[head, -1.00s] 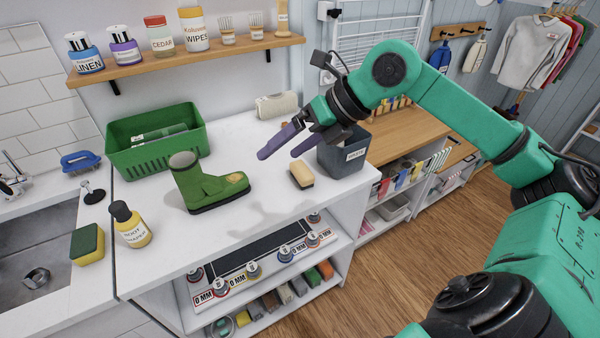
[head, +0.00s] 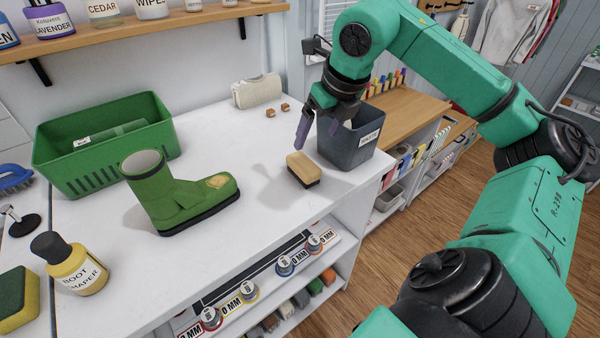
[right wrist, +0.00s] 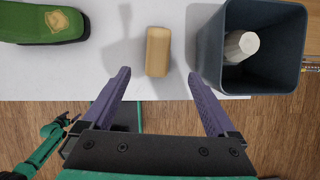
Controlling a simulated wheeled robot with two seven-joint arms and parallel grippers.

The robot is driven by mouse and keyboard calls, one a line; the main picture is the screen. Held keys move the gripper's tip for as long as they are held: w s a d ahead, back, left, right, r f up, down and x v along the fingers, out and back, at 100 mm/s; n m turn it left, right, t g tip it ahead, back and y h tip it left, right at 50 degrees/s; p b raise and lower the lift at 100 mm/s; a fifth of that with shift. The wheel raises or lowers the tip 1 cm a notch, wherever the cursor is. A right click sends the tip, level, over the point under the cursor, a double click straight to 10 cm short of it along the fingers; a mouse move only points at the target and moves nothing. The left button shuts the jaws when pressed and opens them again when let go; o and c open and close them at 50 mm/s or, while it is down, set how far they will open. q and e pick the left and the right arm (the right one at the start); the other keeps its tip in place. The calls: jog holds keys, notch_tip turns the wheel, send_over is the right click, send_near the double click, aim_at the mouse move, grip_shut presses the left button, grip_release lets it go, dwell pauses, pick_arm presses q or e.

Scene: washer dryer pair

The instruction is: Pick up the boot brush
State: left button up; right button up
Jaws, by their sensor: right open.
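The boot brush (head: 304,169), a small block with a tan wooden top and dark bristles below, lies on the white counter (head: 262,203) near its front edge. In the right wrist view the brush (right wrist: 158,51) lies ahead of and between the two fingers. My right gripper (head: 322,138) is open and empty, pointing down above and just behind the brush, beside the grey bin. It also shows open in the right wrist view (right wrist: 157,103), with purple fingers spread apart. A gap shows between the fingers and the brush.
The grey bin (head: 347,151) stands close right of the brush, with a pale object (right wrist: 241,46) inside. A green boot (head: 172,196) stands to the left. A green basket (head: 105,146) and a yellow bottle (head: 72,266) stand farther left.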

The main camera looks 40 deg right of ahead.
aim_at(304, 163)
jog(key=x, duration=1)
jog(key=shift+w+a+f+p, duration=0.15)
jog(key=shift+f+p, duration=0.1)
jog(key=shift+p, duration=0.1)
jog(key=shift+w+f, duration=0.1)
jog(key=shift+f, duration=0.25)
grip_shut()
jog(key=shift+r, duration=0.65)
notch_tip(304, 163, up, 19)
jog(key=p, duration=0.7)
